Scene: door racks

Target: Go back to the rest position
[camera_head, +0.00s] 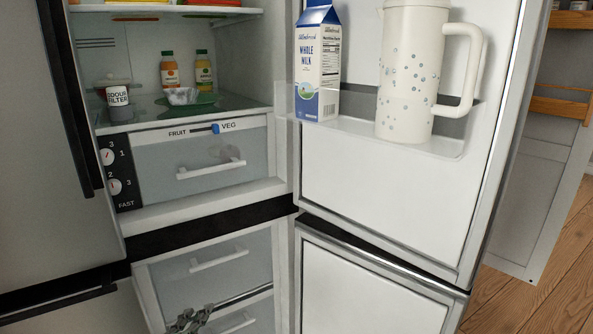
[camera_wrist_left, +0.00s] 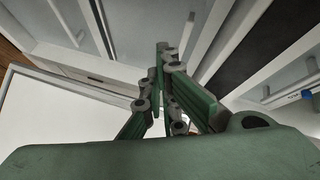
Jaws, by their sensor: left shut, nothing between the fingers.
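My left gripper (camera_head: 190,319) shows at the bottom of the head view, in front of the lower freezer drawers. In the left wrist view its green and grey fingers (camera_wrist_left: 166,88) are shut with nothing between them. The open fridge (camera_head: 215,215) stands ahead, with its upper door (camera_head: 375,195) swung out to the right. The lower door (camera_head: 360,285) is also open, and freezer drawers (camera_head: 215,255) show behind my gripper. My right gripper is in neither view.
A milk carton (camera_head: 318,65) and a white pitcher (camera_head: 409,75) stand in the upper door's shelf. Two small bottles (camera_head: 203,72) and an odour filter jar (camera_head: 118,100) stand on the fridge shelf. Wooden floor (camera_head: 535,280) is clear at the right.

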